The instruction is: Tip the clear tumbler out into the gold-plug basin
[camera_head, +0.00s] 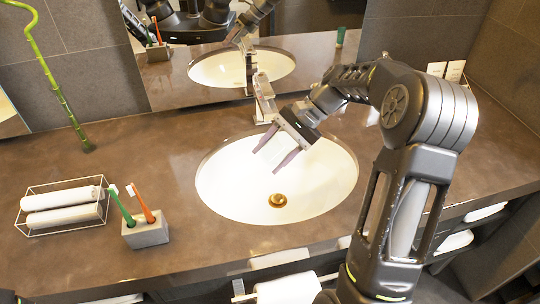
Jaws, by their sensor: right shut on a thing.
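The gold-plug basin (325,185) is a white oval sink set in the brown counter, with the gold plug (277,200) at its bottom. My right gripper (273,162) hangs over the back middle of the basin, its fingers slanting down and to the left. The fingers stand apart, shut on the clear tumbler between them. The tumbler is so transparent that its outline, tilt and contents cannot be made out. No clear tumbler shows standing on the counter. My left gripper is not in view.
The faucet (264,98) stands behind the basin, close to my right gripper. A grey holder (146,235) with green and orange toothbrushes and a wire rack (62,208) of rolled towels stand left. A bamboo stalk (62,95) and mirror are behind. The counter right of the basin is clear.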

